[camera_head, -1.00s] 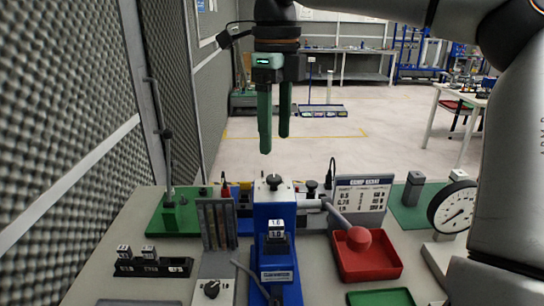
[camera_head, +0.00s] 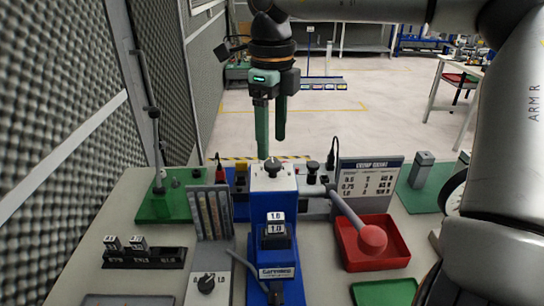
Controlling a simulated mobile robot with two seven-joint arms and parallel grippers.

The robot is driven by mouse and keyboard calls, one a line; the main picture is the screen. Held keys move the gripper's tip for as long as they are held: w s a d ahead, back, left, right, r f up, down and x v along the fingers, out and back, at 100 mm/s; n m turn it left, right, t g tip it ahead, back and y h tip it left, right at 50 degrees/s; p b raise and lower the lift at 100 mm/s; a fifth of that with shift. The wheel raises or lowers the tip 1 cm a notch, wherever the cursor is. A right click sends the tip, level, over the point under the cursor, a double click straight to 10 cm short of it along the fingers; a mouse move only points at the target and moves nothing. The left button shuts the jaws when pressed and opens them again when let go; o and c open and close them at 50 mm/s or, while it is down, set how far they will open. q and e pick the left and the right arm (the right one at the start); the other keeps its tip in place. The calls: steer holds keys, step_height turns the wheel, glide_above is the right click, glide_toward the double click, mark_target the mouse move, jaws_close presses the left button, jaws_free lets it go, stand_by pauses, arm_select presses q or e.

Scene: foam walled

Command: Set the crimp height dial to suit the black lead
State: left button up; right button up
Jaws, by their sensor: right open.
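The blue crimp press (camera_head: 276,214) stands in the middle of the bench, with a black knob (camera_head: 273,166) on its top. A second black knob (camera_head: 206,283) with a pointer sits on a pale box at the front. I cannot tell for sure which is the crimp height dial. An upright grey holder (camera_head: 210,212) carries several strips or leads; I cannot make out the black lead. My right gripper (camera_head: 271,148) is open and empty, fingers down, just above the top knob. My left gripper is out of view.
A red tray (camera_head: 399,249) with a red-balled lever (camera_head: 372,239) over it is right of the press. A black rack (camera_head: 143,258) of labelled blocks is at left. A green stand base (camera_head: 165,206) with a tall rod stands behind it. A foam wall borders the left.

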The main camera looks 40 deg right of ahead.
mark_target(272, 162)
steer(key=shift+f, duration=2.25)
steer(key=shift+c, duration=0.2)
jaws_close()
